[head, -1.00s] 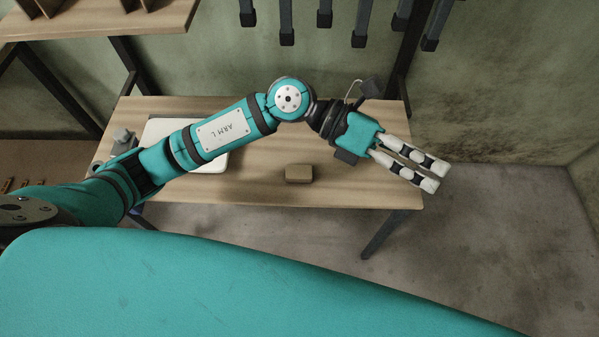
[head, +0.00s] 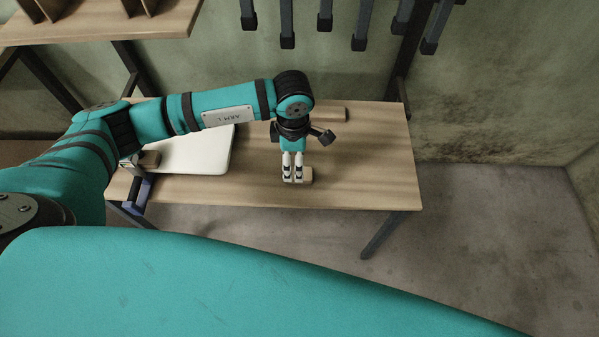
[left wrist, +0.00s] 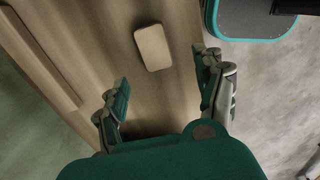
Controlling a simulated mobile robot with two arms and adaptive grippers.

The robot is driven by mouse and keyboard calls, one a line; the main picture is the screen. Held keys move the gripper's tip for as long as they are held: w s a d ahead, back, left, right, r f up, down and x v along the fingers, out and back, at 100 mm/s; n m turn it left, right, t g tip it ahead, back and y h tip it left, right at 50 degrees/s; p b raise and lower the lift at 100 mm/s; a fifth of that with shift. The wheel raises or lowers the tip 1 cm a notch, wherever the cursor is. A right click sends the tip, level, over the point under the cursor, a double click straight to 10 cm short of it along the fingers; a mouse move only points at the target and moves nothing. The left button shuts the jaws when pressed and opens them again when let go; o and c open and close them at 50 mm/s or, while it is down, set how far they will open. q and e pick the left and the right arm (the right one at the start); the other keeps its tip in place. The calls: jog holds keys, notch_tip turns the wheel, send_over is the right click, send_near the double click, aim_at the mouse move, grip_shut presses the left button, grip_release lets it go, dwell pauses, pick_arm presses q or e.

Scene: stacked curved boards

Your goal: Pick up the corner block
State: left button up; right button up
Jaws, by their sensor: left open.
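The corner block is a small tan block with rounded corners (head: 306,174) on the wooden table, near its front edge. In the left wrist view the block (left wrist: 152,47) lies ahead of the fingertips, between their lines and apart from them. My left gripper (head: 293,180) points down over the block in the head view and hides part of it. In the left wrist view the left gripper (left wrist: 160,85) has its fingers wide apart with nothing between them. My right gripper is not in view.
A white board or tray (head: 205,155) lies on the table's left part, partly behind my arm. A long wooden strip (head: 330,115) lies at the back of the table (head: 380,170). The table's right part is clear. Dark posts hang above the back.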

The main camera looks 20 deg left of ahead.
pick_arm(q)
jog(key=f, duration=0.5)
jog(key=f+p, duration=0.1)
jog(key=f, duration=0.1)
jog(key=shift+w+d+f, duration=0.1)
jog(key=shift+w+f, duration=0.15)
jog(key=shift+w, duration=0.05)
jog(key=c, duration=1)
jog(key=shift+c, duration=0.2)
jog(key=shift+r, duration=0.1)
jog(key=shift+r, duration=0.5)
notch_tip(320, 180, up, 2)
jog(key=shift+b, duration=0.4)
jog(key=s+a+r+b, duration=0.1)
jog(key=s+a, duration=0.1)
jog(key=s, duration=0.6)
jog(key=s+a+r+b, duration=0.1)
jog(key=s, duration=0.6)
jog(key=shift+s+a, duration=0.35)
jog(key=shift+a, duration=0.05)
